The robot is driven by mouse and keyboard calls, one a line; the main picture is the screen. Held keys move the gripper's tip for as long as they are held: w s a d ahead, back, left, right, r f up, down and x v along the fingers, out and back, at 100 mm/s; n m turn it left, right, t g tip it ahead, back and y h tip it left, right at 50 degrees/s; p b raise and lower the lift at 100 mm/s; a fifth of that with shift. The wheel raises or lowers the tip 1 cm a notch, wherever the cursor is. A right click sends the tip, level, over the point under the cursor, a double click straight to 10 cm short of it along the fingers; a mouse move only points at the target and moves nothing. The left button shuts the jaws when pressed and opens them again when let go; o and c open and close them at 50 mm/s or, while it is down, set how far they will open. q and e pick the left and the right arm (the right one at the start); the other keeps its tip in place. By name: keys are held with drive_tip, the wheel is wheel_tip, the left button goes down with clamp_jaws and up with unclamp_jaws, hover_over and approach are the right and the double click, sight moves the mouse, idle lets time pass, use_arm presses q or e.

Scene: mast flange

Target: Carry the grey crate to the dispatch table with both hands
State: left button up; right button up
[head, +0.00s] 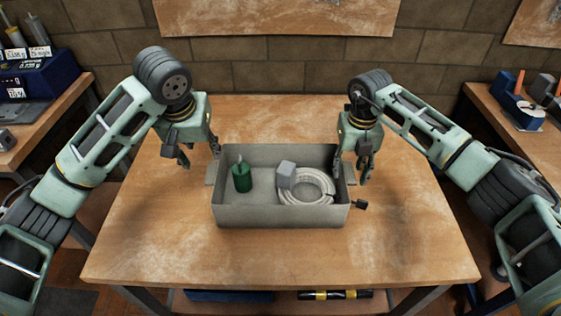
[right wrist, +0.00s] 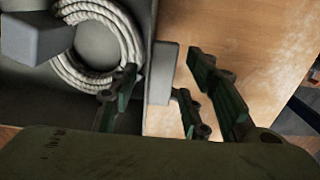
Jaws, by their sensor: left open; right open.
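The grey crate (head: 280,217) stands on the wooden table (head: 280,262) in front of me. It holds a green cylinder-like object (head: 242,178), a small grey block (head: 287,174) and a coiled pale cable (head: 306,198). My left gripper (head: 199,160) is open at the crate's left side, by its left handle tab (head: 211,175). My right gripper (head: 357,172) is open at the crate's right side. In the right wrist view its fingers (right wrist: 160,105) lie either side of the right handle tab (right wrist: 162,73). I cannot tell if they touch it.
A black plug-like piece (head: 360,205) sticks out at the crate's right front corner. The table is otherwise bare around the crate. Side tables with equipment stand at left (head: 38,85) and right (head: 520,110). A brick wall (head: 270,75) is behind.

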wheel_tip(320, 180, up, 10)
drive_tip(key=shift+r, duration=0.2)
idle(0.4)
